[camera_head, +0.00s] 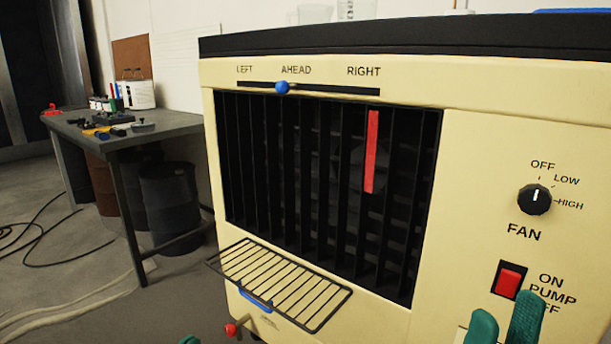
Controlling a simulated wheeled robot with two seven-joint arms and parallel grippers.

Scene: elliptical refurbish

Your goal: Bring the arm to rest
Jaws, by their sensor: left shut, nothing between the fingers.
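My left gripper (189,340) shows only as a small green tip at the bottom edge, left of the cream cooler (330,75). It is shut and looks apart from everything, with most of it out of frame. My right gripper (503,325) shows two green fingertips at the bottom right, in front of the cooler's lower panel. Its fingers stand apart with nothing visible between them. Whether it touches the panel cannot be told. The rest of both arms is hidden below the frame.
The cooler has a blue slider knob (282,88) near AHEAD, a black fan knob (534,199) and a red pump switch (510,281). A wire rack (282,285) sticks out below the grille, near a red-handled tap (231,329). A workbench (160,128) and dark drums (170,200) stand left.

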